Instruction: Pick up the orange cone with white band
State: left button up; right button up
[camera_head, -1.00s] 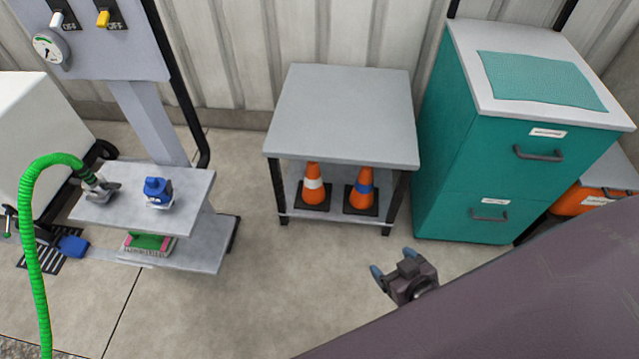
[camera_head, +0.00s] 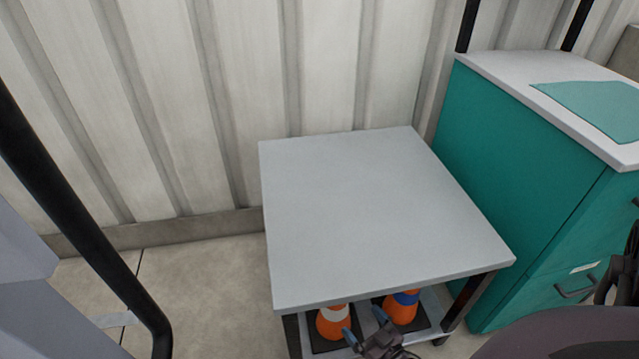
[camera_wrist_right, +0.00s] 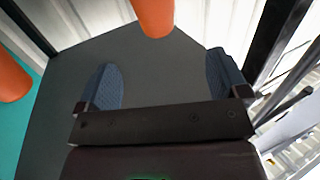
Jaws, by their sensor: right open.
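The orange cone with white band (camera_head: 332,328) stands on a black base on the lower shelf of the grey table (camera_head: 380,215); the tabletop hides its tip. Beside it, to the right, stands an orange cone with a blue band (camera_head: 402,311). My right gripper (camera_head: 362,326) is open in front of the shelf, just right of the white-banded cone. In the right wrist view the gripper (camera_wrist_right: 160,65) has its blue fingers spread with nothing between them. An orange cone (camera_wrist_right: 155,14) is ahead of the gap and another (camera_wrist_right: 12,80) is at the left edge; no bands show there.
A teal cabinet (camera_head: 515,170) stands close to the right of the table. The tabletop is bare and overhangs the shelf. A table leg (camera_head: 466,300) stands right of the cones. A black rail (camera_head: 75,215) is at the left, with bare floor (camera_head: 200,295) before the table.

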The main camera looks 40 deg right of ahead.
pick_arm(q)
jog(key=b, duration=0.1)
jog(key=w+t+b, duration=0.1)
jog(key=b, duration=0.1)
jog(key=shift+a+r, duration=0.15)
jog(key=shift+a, duration=0.05)
pick_arm(e)
jog(key=w+d+f, duration=0.1)
jog(key=w+d, duration=0.1)
jog(key=w, duration=1)
jog(key=shift+f, duration=0.25)
jog(key=shift+d, duration=0.1)
jog(key=c, duration=1.4)
jog(key=shift+c, duration=0.9)
pick_arm(q)
jog(key=shift+s+n, duration=0.1)
jog(key=shift+n, duration=0.2)
pick_arm(e)
jog(key=shift+r, duration=0.15)
